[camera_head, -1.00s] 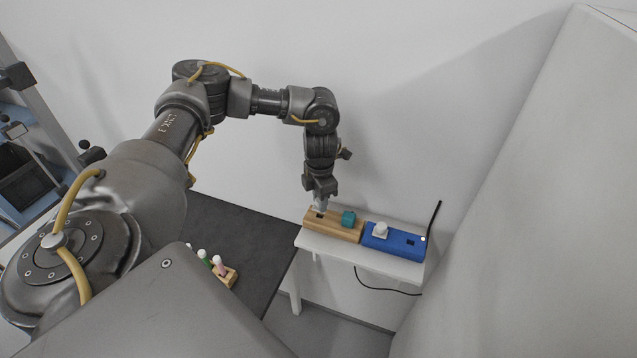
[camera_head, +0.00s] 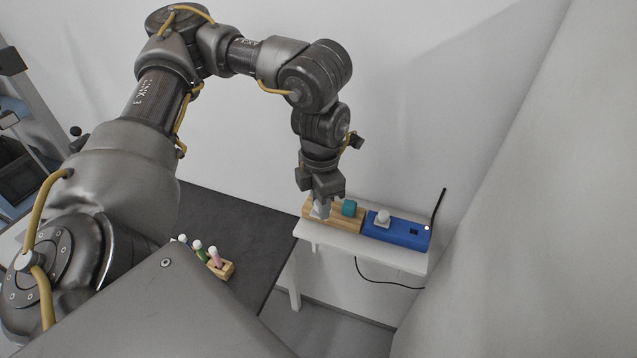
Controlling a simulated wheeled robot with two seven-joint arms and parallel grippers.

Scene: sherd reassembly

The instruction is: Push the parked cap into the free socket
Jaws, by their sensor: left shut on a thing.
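My left gripper (camera_head: 322,196) is shut on a light grey cap (camera_head: 319,210), over the left end of a wooden block (camera_head: 338,227). The cap overlaps the block in the picture, and that end of the block is hidden behind it. A teal block-shaped piece (camera_head: 349,208) sits on the wooden block, to the right of the gripper. A blue block (camera_head: 398,239) stands right beside the wooden one. It has a white cap (camera_head: 382,218) in its left socket and a dark, free socket (camera_head: 413,232) on its right. My right gripper is not in view.
Both blocks stand on a narrow white shelf (camera_head: 345,246) against the wall. A dark table (camera_head: 236,223) at left holds a small wooden rack (camera_head: 222,268) with several coloured pegs.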

